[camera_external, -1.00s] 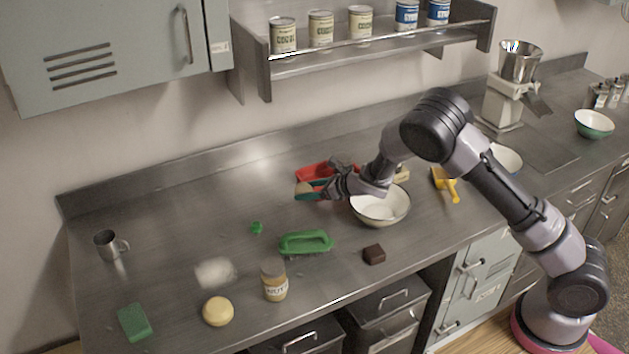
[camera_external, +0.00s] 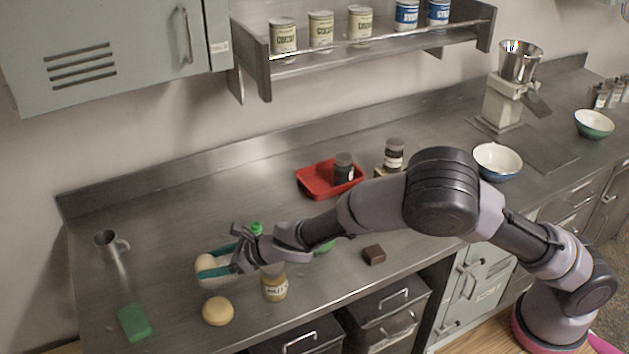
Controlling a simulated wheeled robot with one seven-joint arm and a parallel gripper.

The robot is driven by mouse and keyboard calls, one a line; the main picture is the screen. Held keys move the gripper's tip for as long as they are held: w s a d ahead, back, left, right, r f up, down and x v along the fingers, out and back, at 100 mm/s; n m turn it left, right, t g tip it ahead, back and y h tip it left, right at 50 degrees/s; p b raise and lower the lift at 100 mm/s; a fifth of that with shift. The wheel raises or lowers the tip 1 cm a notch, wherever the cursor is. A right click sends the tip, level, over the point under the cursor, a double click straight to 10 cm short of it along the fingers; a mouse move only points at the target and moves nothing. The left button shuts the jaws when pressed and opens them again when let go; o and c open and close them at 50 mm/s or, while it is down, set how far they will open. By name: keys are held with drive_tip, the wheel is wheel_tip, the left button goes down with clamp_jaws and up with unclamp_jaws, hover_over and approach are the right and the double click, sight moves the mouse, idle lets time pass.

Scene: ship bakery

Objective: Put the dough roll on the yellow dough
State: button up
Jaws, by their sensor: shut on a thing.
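The yellow dough (camera_external: 217,311) is a round pale-yellow lump on the steel counter near its front edge, left of a labelled jar. My gripper (camera_external: 219,265) is shut on a small cream-coloured piece, the dough roll (camera_external: 205,263), behind the yellow dough in the picture. The roll shows at the fingertips, partly covered by the fingers. The roll and the yellow dough look apart.
The labelled jar (camera_external: 274,284) stands close to my gripper. A green sponge (camera_external: 134,322) and a metal mug (camera_external: 110,243) are at left. A brown block (camera_external: 374,254), a red tray (camera_external: 322,181) and a blue bowl (camera_external: 497,162) are to the right.

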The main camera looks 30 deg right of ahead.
hover_over(220, 298)
wheel_tip(220, 298, down, 5)
drive_tip(key=shift+w+a+f, duration=0.1)
drive_tip(key=shift+a, duration=0.05)
drive_tip(key=shift+f, duration=2.3)
drive_tip(key=shift+f, duration=0.1)
drive_tip(key=o, duration=1.1)
drive_tip(key=v, duration=1.2)
